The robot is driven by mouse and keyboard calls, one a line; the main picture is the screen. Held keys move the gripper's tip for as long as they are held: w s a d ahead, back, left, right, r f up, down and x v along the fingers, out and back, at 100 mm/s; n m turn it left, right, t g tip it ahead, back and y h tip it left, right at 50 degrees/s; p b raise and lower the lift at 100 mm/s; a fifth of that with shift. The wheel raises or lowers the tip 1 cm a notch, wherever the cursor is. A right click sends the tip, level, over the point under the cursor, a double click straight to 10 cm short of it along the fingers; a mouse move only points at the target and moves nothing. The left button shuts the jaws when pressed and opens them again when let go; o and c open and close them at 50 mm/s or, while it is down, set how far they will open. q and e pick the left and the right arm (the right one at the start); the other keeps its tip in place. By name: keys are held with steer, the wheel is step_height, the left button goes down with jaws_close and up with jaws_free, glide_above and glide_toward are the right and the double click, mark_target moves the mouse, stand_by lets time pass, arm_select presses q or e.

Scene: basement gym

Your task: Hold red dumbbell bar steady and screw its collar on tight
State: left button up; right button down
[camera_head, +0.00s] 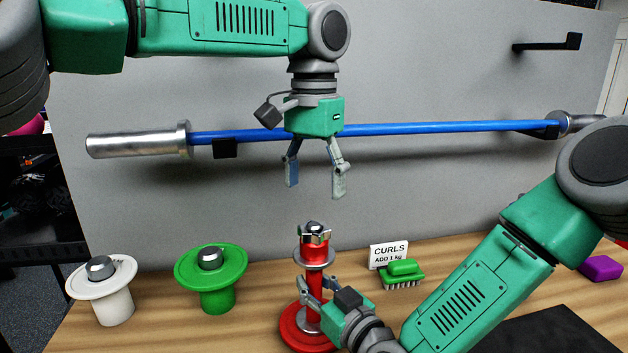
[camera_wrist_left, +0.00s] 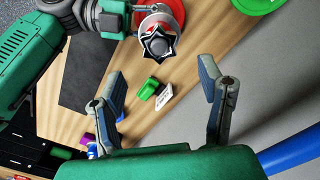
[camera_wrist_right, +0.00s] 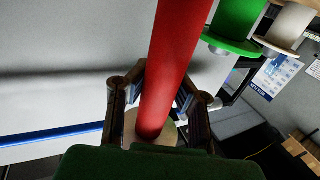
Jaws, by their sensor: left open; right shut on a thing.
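The red dumbbell bar (camera_head: 315,283) stands upright on the bench, with a red disc (camera_head: 290,326) at its foot and a silver flange (camera_head: 314,259) near its top. The silver, star-shaped collar (camera_head: 314,235) sits at the bar's upper end; the left wrist view shows it from above (camera_wrist_left: 157,42). How tight it is I cannot tell. My right gripper (camera_head: 317,288) is shut around the bar below the flange; the bar also shows between its fingers in the right wrist view (camera_wrist_right: 172,65). My left gripper (camera_head: 315,184) is open and empty, fingers down, above the collar and apart from it.
A white dumbbell end (camera_head: 113,305) and a green one (camera_head: 218,292) stand to the left. A blue-shafted barbell (camera_head: 420,128) hangs on the wall behind my left gripper. A purple block (camera_head: 601,268) lies far right.

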mark_target(314, 224)
arm_select(q)
steer(key=shift+f, duration=4)
steer(key=c, duration=1.2)
steer(key=o, duration=1.4)
arm_select(e)
steer(key=shift+d, duration=0.1)
arm_select(q)
step_height(314, 224, up, 12)
steer(key=shift+w, duration=0.1)
